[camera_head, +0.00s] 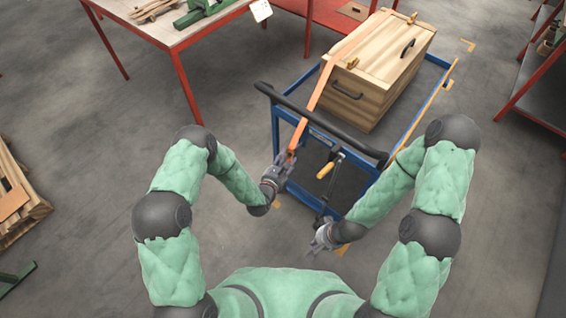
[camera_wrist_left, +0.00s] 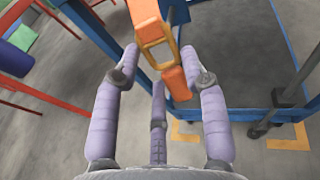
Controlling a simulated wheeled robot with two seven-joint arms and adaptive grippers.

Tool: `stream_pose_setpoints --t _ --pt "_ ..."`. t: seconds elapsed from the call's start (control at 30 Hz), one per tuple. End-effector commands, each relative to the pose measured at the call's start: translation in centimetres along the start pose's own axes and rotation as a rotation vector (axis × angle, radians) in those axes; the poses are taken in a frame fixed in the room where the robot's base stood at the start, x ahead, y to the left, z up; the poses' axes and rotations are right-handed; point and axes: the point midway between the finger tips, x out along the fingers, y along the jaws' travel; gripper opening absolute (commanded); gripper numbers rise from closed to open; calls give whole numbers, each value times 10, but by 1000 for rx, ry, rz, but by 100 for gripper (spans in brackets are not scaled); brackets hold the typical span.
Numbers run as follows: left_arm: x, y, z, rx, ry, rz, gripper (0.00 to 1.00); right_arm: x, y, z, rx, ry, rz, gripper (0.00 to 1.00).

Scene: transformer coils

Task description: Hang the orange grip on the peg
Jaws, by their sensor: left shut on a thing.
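The orange grip (camera_wrist_left: 178,84) is at the lower end of an orange strap (camera_head: 318,91) that runs down from over a wooden crate. A metal-edged buckle (camera_wrist_left: 156,50) sits just above the grip. My left gripper (camera_head: 282,163) is shut on the grip beside the cart's handle end; its fingers (camera_wrist_left: 160,70) stand around it in the left wrist view. My right gripper (camera_head: 322,238) is lower, near the cart's front, apart from the strap; its finger opening is too small to judge. I cannot make out the peg for certain.
The blue cart (camera_head: 276,133) carries the wooden crate (camera_head: 367,103) and has a dark push bar (camera_head: 312,122). A tool with a yellow handle (camera_head: 325,171) is at its near end. A red-legged table (camera_head: 180,32) stands at upper left.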

Motion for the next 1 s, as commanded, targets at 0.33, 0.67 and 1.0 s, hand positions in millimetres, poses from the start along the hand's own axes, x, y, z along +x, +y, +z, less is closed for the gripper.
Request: stream_pose_setpoints --t 0.33,0.67,1.0 --pt "18 -5 2 0 -2 0 9 4 2 0 0 0 0 0" --pt "34 -10 4 0 -2 0 9 8 3 0 0 0 0 0" --pt "50 -14 4 0 -2 0 9 14 5 0 0 0 0 0"
